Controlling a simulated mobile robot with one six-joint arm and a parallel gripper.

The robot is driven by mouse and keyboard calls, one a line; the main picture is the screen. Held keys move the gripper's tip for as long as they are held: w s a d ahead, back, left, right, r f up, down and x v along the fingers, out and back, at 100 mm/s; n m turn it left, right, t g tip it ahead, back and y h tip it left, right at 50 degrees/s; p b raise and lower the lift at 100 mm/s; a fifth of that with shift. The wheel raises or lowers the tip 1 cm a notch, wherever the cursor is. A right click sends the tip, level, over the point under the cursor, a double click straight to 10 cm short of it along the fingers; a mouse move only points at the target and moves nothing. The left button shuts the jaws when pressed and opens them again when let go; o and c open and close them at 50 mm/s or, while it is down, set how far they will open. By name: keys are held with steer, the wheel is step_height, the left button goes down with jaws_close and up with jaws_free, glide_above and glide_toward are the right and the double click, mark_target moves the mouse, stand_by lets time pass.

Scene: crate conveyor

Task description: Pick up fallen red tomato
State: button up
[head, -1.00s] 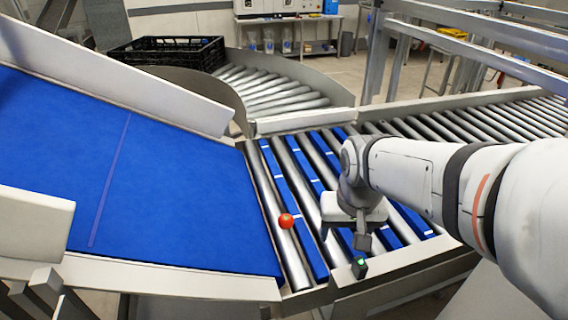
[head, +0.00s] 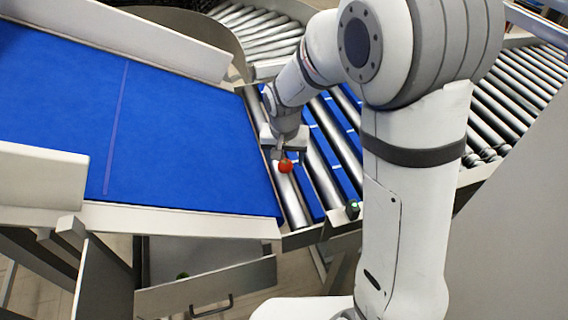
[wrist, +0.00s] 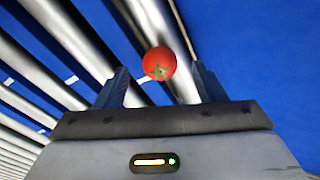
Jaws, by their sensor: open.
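The red tomato (head: 286,165) sits on the rollers near the end of the blue belt. In the wrist view the tomato (wrist: 160,64) shows its green stem and lies on a metal roller, a little beyond and between the fingertips. My gripper (head: 281,157) is directly at the tomato in the head view, pointing down. In the wrist view my gripper (wrist: 160,85) is open, with one dark finger on either side and no finger clearly touching the tomato.
The blue belt (head: 170,120) slopes at the left, with white side guards. The roller section (head: 325,150) has blue strips between metal rollers. A metal frame edge (head: 305,238) borders the front. A drawer with a handle (head: 205,290) stands open below the belt.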

steer(key=shift+w+f, duration=0.2)
steer(key=shift+f, duration=1.1)
steer(key=shift+c, duration=0.4)
steer(key=c, duration=1)
